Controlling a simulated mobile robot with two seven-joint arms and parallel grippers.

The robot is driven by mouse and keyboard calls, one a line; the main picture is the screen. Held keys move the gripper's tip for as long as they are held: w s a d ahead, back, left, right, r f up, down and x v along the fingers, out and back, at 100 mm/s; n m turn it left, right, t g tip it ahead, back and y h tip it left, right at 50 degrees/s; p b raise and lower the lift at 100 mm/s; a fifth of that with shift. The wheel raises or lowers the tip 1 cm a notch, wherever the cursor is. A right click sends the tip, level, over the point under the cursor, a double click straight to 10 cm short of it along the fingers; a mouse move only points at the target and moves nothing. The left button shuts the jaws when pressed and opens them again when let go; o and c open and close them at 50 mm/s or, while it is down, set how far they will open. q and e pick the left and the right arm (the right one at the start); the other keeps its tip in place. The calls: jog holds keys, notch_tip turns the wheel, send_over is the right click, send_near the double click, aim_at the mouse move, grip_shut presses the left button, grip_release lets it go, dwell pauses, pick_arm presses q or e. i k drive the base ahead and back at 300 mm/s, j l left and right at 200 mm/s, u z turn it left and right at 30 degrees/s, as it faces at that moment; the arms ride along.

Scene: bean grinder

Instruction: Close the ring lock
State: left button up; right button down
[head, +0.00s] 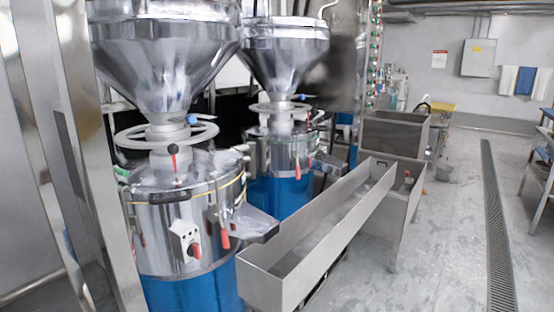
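The near bean grinder (160,225) stands at left, with a steel drum on a blue base, a handwheel (135,137) and a large funnel hopper (165,60). A thin ring band (222,186) runs around the drum's upper rim. A red-handled lever (225,236) hangs down at the drum's right front. A second grinder (280,160) of the same kind stands behind. Neither of my grippers is in view.
A long steel trough (325,225) runs along the grinders' right side. Steel uprights (85,150) stand at left. The floor (435,240) at right is open, with a drain grate (494,230).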

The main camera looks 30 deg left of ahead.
aim_at(126, 173)
jog(key=k+j+u, duration=0.25)
jog(key=u, duration=0.2)
jog(key=k+j+u, duration=0.2)
jog(key=j+u, duration=0.2)
jog(key=k+j+u, duration=0.15)
jog(key=j+u, duration=0.3)
jog(key=i+l+u, duration=0.3)
jog(key=l+u, duration=0.3)
jog(key=i+l+u, duration=0.1)
jog(key=l+u, duration=0.15)
jog(key=l, duration=0.15)
